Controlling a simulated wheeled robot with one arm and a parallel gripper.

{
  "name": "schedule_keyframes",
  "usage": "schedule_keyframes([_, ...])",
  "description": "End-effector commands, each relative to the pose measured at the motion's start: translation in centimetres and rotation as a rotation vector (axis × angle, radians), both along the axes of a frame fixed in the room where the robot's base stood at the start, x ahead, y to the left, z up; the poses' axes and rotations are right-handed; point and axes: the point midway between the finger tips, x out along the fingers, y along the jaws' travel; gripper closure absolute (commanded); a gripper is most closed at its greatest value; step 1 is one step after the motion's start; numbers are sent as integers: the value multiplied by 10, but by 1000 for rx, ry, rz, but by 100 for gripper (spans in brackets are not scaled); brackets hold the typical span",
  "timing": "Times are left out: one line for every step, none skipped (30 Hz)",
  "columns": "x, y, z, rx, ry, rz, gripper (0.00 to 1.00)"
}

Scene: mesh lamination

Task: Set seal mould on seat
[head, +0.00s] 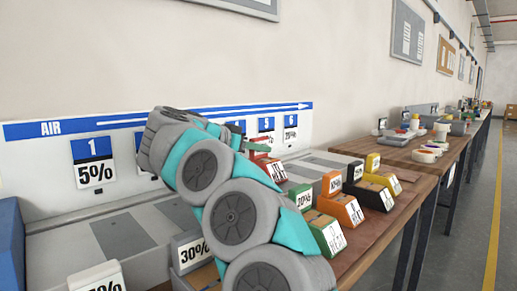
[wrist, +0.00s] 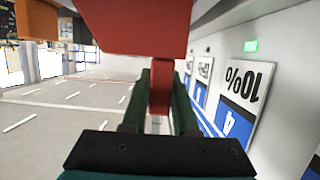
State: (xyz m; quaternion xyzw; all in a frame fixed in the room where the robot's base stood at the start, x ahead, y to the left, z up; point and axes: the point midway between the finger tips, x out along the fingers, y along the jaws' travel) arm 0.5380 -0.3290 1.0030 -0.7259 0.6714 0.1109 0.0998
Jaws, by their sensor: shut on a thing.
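My gripper (wrist: 160,88) is shut on the upright stem of a red piece (wrist: 150,28), whose wide body fills the top of the wrist view. I cannot tell for sure whether this red piece is the seal mould. In the head view my arm covers the middle and my gripper shows only in small part. A red block with a white label (head: 276,172) shows just beyond my arm; I cannot tell if it is the held piece. A long grey unit with darker flat panels (head: 121,234) runs along the wall; no seat can be made out for certain.
Orange (head: 341,205), green (head: 326,232), yellow and black labelled blocks stand on the brown wooden bench (head: 405,212), right of my arm. A 30% sign (head: 193,251) stands close to my arm. A blue-striped AIR board (head: 60,130) backs the unit. The aisle at right is clear.

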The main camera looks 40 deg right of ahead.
Motion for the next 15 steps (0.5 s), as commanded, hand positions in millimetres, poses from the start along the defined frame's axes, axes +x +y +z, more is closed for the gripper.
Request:
schedule_keyframes([0, 0, 0, -1, -1, 0, 100])
schedule_keyframes([0, 0, -1, -1, -2, -1, 100])
schedule_keyframes([0, 0, -1, -1, -3, -1, 100])
schedule_keyframes([0, 0, -1, -1, -3, -1, 100])
schedule_keyframes([0, 0, -1, -1, -3, -1, 100])
schedule_keyframes([0, 0, -1, -1, -3, -1, 100])
schedule_keyframes([-1, 0, 0, -1, -3, -1, 100])
schedule_keyframes([0, 0, -1, -1, -3, -1, 100])
schedule_keyframes([-1, 0, -1, -1, -3, -1, 100])
schedule_keyframes([-1, 0, -1, -1, -2, -1, 100])
schedule_keyframes([-1, 0, -2, -1, -2, -1, 100])
schedule_keyframes([-1, 0, -3, 0, -2, -1, 72])
schedule_keyframes([-1, 0, -3, 0, -2, -1, 68])
schedule_keyframes([-1, 0, -3, 0, -3, -1, 65])
schedule_keyframes([-1, 0, -3, 0, -2, -1, 60])
